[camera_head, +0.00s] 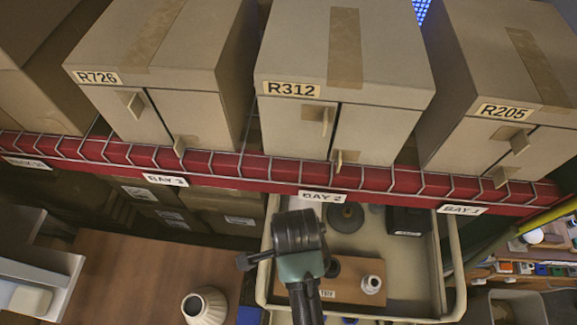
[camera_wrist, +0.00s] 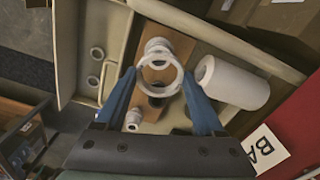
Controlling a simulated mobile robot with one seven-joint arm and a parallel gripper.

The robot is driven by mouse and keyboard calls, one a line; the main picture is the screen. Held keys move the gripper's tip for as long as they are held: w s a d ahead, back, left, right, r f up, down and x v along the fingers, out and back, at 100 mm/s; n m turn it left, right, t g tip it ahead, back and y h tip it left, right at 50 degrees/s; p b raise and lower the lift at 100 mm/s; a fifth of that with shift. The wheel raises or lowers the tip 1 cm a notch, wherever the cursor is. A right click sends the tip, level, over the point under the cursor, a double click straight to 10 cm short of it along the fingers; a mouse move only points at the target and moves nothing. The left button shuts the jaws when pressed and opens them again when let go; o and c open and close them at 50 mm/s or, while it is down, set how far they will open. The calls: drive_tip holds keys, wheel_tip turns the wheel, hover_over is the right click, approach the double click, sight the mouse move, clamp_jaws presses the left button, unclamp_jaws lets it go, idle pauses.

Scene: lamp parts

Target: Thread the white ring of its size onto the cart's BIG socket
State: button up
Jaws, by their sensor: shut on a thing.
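My gripper (camera_wrist: 159,84) has blue fingers shut on a white ring (camera_wrist: 180,78), one finger at each side of it. The ring is held above the cart's tray (camera_head: 437,272). Through its opening I see the brown board and a dark round thing. A larger-looking white threaded socket (camera_wrist: 157,46) stands on the board just beyond the ring, partly covered by its rim. A smaller-looking white socket (camera_wrist: 133,120) stands nearer, beside the left finger. In the head view one white socket (camera_head: 372,284) shows on the board (camera_head: 350,277); my arm hides the fingers and ring.
A white cylinder (camera_wrist: 236,83) is close to the right finger. A dark disc (camera_head: 345,217) and black box (camera_head: 408,221) sit at the tray's back. A red shelf (camera_head: 230,166) with boxes overhangs behind.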

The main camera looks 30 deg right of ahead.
drive_tip(key=shift+s+f, duration=0.2)
drive_tip(key=shift+f, duration=2.05)
drive_tip(key=shift+w, duration=0.1)
drive_tip(key=shift+f, duration=0.1)
drive_tip(key=shift+f+b, duration=0.8)
drive_tip(key=shift+f, duration=0.45)
drive_tip(key=shift+f, duration=0.65)
